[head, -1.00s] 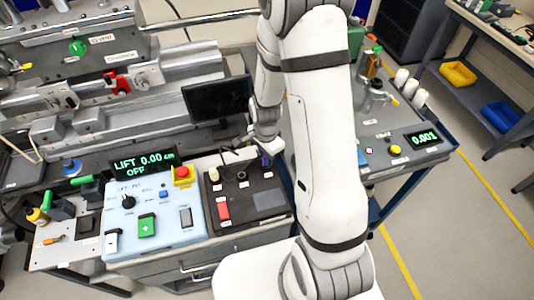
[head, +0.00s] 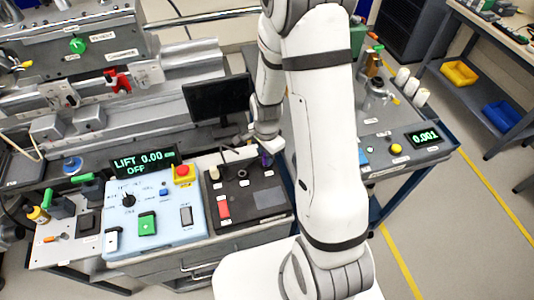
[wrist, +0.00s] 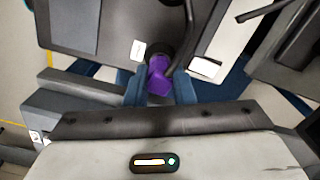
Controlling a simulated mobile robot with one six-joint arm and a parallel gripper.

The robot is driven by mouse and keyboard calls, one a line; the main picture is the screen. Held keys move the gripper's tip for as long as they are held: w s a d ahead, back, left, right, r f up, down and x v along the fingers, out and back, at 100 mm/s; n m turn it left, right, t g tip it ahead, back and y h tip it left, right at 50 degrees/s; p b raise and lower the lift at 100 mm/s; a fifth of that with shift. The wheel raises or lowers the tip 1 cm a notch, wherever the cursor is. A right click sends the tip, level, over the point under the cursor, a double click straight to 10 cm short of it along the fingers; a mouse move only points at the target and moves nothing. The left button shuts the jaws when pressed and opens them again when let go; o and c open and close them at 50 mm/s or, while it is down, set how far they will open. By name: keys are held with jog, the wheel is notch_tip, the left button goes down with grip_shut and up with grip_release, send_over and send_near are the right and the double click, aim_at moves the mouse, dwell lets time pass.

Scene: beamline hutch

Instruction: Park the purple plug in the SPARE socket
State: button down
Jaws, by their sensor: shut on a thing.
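The purple plug (wrist: 159,78) sits between the two blue-tipped fingers of my gripper (wrist: 159,90) in the wrist view, and the gripper is shut on it. A dark cable runs up from beside the plug. A dark round part shows just beyond the plug, on the dark panel (wrist: 118,25); I cannot tell whether plug and panel touch. In the head view the plug (head: 266,160) is a small purple patch at the back right of the black-topped panel (head: 246,186), partly hidden by my gripper (head: 262,152) and arm. The socket labels are too small to read, so I cannot tell which is SPARE.
A pale blue control box (head: 160,215) with an emergency stop (head: 184,172) stands left of the panel. A monitor (head: 217,98) stands behind it. A cart (head: 400,140) with white cylinders is to the right.

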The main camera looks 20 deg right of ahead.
jog(key=shift+f+b, duration=0.5)
jog(key=shift+f, duration=0.05)
dwell(0.4)
jog(key=c, duration=1.1)
grip_release()
jog(key=shift+c, duration=0.2)
jog(key=shift+r, duration=0.1)
jog(key=shift+r+b, duration=0.35)
jog(key=shift+r, duration=3.7)
jog(key=s+r+n+t, duration=0.3)
jog(key=s+r+n, duration=1)
jog(key=r, duration=0.5)
jog(key=shift+s+d+n, duration=0.15)
jog(key=shift+s+n, duration=0.15)
jog(key=shift+s, duration=0.45)
